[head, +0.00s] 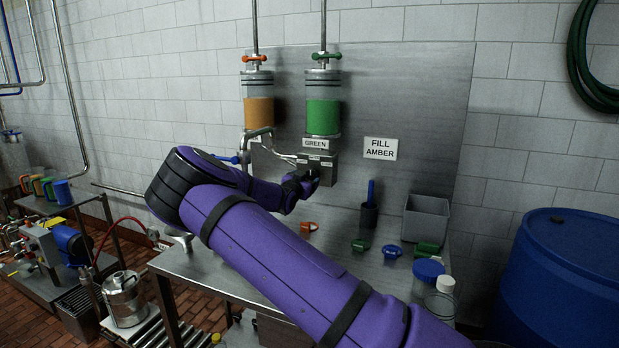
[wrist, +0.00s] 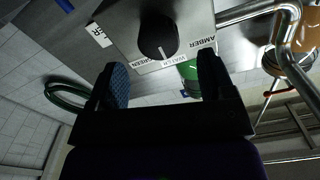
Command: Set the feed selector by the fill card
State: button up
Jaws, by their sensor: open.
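The fill card (head: 380,148) on the steel back panel reads FILL AMBER. The feed selector is a grey box (head: 326,160) below the green cylinder. The GREEN label lies to the left and the AMBER label (wrist: 200,46) to the right. My gripper (wrist: 164,78) is open and empty, its fingers apart and short of the knob. In the head view my gripper (head: 308,182) is at the box, partly hidden.
An amber cylinder (head: 258,111) and a green cylinder (head: 323,117) hang above, with pipes beside the selector. A blue drum (head: 560,280) is at right.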

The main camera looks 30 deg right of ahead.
aim_at(310, 175)
jog(key=shift+x, duration=2.25)
jog(key=c, duration=0.9)
